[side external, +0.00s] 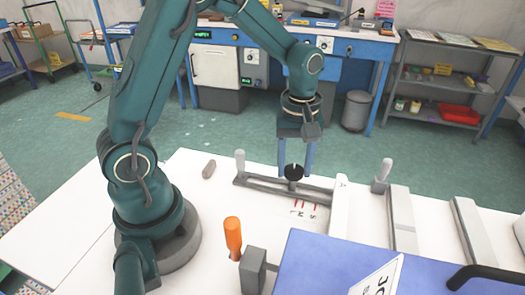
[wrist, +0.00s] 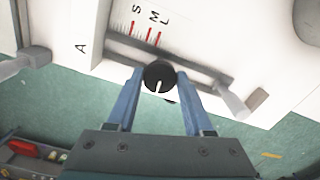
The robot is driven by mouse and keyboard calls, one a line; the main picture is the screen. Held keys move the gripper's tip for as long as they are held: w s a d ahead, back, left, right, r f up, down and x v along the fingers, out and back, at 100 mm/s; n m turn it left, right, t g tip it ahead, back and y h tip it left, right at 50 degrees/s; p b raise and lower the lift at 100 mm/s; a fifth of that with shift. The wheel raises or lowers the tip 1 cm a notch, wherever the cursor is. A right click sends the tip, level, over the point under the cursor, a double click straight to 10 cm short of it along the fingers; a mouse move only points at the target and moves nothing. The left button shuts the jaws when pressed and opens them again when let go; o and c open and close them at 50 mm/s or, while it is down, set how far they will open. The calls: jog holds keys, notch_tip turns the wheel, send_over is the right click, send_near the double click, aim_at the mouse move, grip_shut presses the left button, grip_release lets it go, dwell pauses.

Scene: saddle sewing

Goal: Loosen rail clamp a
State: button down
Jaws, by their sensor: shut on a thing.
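Rail clamp a shows as a round black knob (side external: 294,172) with a white mark, on a dark grey rail (side external: 262,184) beside the S, M, L scale. In the wrist view the knob (wrist: 159,77) sits between the two blue fingers, its white line pointing toward the bottom of the picture. My gripper (side external: 295,168) comes straight down on the knob and is shut on it. The red scale lines (wrist: 146,33) and the letter A plate (wrist: 85,40) lie beside the rail in the wrist view. The knob's underside is hidden.
Grey-handled levers stand at the rail's left end (side external: 240,160) and to the right (side external: 383,175). An orange handle (side external: 233,238) and a blue panel (side external: 370,270) are in front. Grey bars (side external: 402,220) lie at right. White table (side external: 110,235) is clear at left.

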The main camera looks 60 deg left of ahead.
aim_at(294, 169)
jog(key=shift+n, duration=0.6)
jog(key=shift+c, duration=1.4)
grip_release()
jog(key=shift+r, duration=2.6)
